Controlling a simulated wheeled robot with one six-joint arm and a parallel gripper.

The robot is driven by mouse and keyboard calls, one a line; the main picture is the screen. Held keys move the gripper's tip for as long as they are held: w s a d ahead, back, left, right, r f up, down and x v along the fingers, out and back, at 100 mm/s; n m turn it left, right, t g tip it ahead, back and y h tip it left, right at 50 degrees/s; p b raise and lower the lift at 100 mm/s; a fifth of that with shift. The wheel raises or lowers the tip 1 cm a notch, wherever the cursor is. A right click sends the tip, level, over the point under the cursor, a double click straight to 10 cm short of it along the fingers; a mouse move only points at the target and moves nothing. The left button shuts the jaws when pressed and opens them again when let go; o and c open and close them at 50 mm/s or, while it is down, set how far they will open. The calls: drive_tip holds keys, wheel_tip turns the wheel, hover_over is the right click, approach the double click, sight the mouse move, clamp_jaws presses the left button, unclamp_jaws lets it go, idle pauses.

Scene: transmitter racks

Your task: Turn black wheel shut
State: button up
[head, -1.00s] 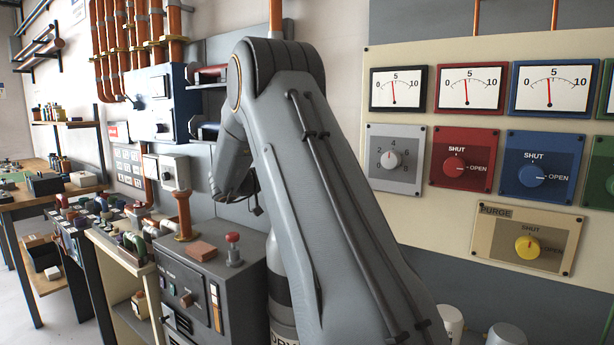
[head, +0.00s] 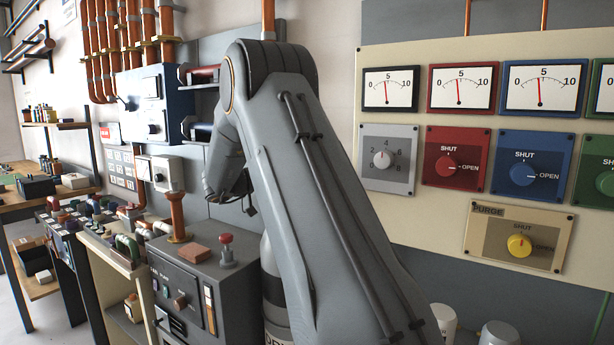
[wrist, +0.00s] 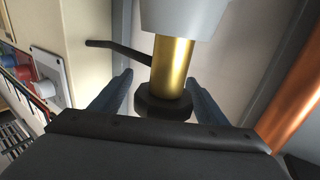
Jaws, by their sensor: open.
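In the wrist view, a black round wheel or collar (wrist: 163,108) sits on a brass stem (wrist: 172,68) below a pale grey body. My gripper (wrist: 160,84) is open, with one blue-grey finger on each side of the stem and the black part. I cannot tell whether either finger touches it. The near side of the black part is partly hidden by my gripper's dark body. In the head view my arm hides the wheel, and my gripper's fingers cannot be made out.
A black lever (wrist: 105,45) sticks out left of the stem. A copper pipe (wrist: 292,110) runs close on the right. In the head view, a grey console (head: 190,290) stands left of my arm, and a cream dial panel (head: 450,215) is on the right. A pale cylinder (head: 268,262) is partly behind my arm.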

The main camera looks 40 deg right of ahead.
drive_tip(key=a, duration=0.2)
drive_tip(key=a+b, duration=0.1)
drive_tip(key=a, duration=0.1)
drive_tip(key=w+a+b, duration=0.1)
drive_tip(key=a, duration=0.1)
drive_tip(key=shift+a, duration=0.75)
